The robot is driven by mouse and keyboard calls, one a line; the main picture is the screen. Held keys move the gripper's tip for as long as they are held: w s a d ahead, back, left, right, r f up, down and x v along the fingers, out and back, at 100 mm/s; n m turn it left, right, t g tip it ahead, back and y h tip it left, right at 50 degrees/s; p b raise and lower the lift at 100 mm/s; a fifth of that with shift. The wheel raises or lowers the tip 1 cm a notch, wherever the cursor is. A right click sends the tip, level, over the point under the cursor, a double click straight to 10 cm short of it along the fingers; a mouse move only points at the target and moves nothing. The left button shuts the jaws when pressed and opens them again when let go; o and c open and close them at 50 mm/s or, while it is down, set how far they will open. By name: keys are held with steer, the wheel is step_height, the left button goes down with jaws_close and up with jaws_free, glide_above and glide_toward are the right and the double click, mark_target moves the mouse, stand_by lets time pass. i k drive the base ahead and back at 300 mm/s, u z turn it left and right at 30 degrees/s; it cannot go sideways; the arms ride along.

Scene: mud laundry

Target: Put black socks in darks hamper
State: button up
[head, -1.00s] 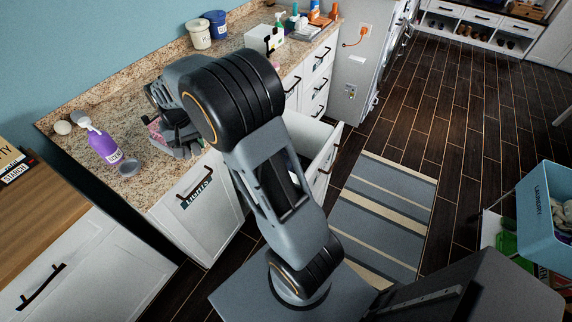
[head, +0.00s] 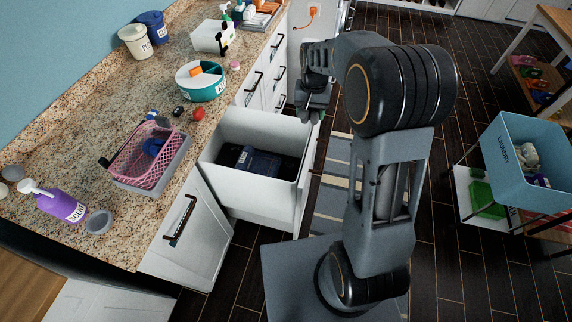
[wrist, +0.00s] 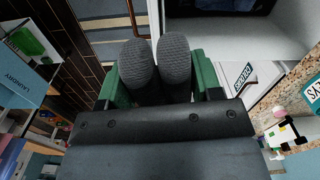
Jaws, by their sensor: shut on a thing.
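A pair of black socks, dark grey and ribbed in this light, shows as two rounded ends (wrist: 173,60) between the green fingers of my gripper (wrist: 155,88) in the wrist view. My gripper is shut on them. In the head view my gripper (head: 314,112) is at the right end of the open pull-out hamper (head: 228,190), near its rim. The socks cannot be made out there. The hamper holds dark folded clothing (head: 262,163).
A pink basket (head: 128,165) with a blue item, a teal-banded round container (head: 203,88) and a purple bottle (head: 62,207) stand on the granite counter (head: 95,120). A blue laundry bin (head: 520,180) stands at right. Dark floor lies between.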

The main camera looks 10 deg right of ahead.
mark_target(264, 183)
steer(key=z, duration=0.2)
steer(key=k, duration=0.8)
steer(key=u, duration=0.9)
steer(key=i, duration=0.95)
steer(key=z, duration=0.05)
